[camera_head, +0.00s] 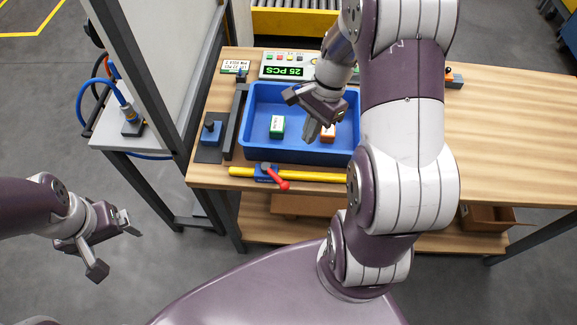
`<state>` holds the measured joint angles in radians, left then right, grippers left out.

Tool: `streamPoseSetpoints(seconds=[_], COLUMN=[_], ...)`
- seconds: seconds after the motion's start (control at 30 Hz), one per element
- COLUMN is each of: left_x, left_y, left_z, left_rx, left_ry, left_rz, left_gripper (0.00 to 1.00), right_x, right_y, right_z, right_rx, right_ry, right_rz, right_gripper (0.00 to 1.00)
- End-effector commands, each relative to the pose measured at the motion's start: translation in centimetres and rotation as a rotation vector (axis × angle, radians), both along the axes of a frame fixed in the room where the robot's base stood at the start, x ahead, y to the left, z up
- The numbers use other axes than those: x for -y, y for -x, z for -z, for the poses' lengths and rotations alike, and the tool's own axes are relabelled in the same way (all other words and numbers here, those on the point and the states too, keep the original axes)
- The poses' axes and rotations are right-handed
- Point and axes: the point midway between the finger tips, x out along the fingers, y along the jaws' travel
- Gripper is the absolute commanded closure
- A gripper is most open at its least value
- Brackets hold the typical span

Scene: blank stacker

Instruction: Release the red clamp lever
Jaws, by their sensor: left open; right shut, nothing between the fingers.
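The red clamp lever (276,177) sits on a blue clamp body (262,174) near the table's front edge. It points down and to the right, across the yellow bar (318,176), and ends in a round knob. My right gripper (308,116) is shut and empty, above the blue tray, apart from the lever and further back. My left gripper (116,248) is open and empty, left of the table and away from the lever. My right arm hides the right end of the yellow bar.
The blue tray (258,152) holds a green-and-white box (277,127) and an orange-and-white box (328,133). A counter panel (289,66) reading 25 PCS stands behind. A dark post (209,137) stands left of the tray. The wooden tabletop (500,130) is mostly clear at right.

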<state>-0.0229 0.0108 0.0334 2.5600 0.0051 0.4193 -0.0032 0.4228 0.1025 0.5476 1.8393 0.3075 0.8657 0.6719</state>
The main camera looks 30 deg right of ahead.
Motion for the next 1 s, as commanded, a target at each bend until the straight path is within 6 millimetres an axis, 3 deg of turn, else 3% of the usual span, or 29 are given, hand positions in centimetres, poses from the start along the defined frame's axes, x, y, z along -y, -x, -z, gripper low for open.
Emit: streamPoseSetpoints(seconds=[0.4,0.63,1.0], left_x=[0.0,0.0,0.0], left_y=[0.0,0.0,0.0], left_z=[0.1,-0.5,-0.5], left_rx=[0.000,0.000,0.000], left_ry=[0.000,0.000,0.000], left_rz=[0.000,0.000,0.000], left_gripper=[0.07,0.07,0.07], right_x=[-2.6,-5.6,-6.2], right_y=[0.8,1.5,1.7], right_z=[8.5,8.7,8.9], right_rx=[-0.004,0.000,0.000], right_ry=[0.000,0.000,0.001], right_rz=[-0.002,-0.004,-0.001], right_gripper=[1.00,1.00,1.00])
